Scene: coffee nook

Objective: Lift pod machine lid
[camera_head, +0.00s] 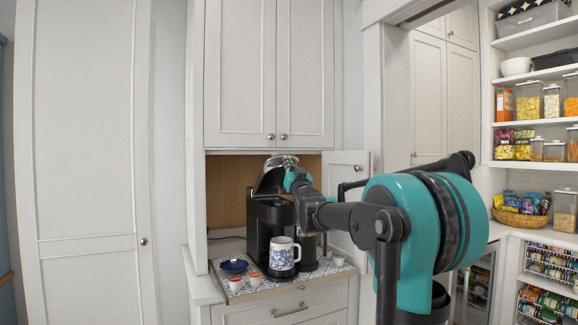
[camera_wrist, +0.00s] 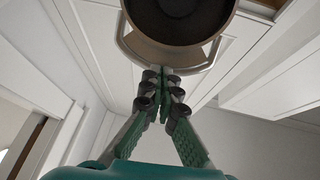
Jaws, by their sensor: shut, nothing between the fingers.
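The black pod machine (camera_head: 263,222) stands in the open cabinet nook. Its lid (camera_head: 268,180) is raised and tilted up above the body. My gripper (camera_head: 291,178) is at the right side of the raised lid. In the wrist view, the lid's dark round part (camera_wrist: 180,18) and its metal handle loop (camera_wrist: 168,58) are at the top. My gripper (camera_wrist: 161,84) is shut and empty, with its fingertips just below the handle in the picture. I cannot tell whether they touch it. My arm hides part of the machine's right side.
A blue-patterned white mug (camera_head: 284,254) stands at the machine's front on a patterned tray (camera_head: 270,286). A dark blue dish (camera_head: 233,266) and pods (camera_head: 235,284) lie at left; another pod (camera_head: 338,260) is at right. An open cabinet door (camera_head: 347,170) stands right of the nook, behind my arm.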

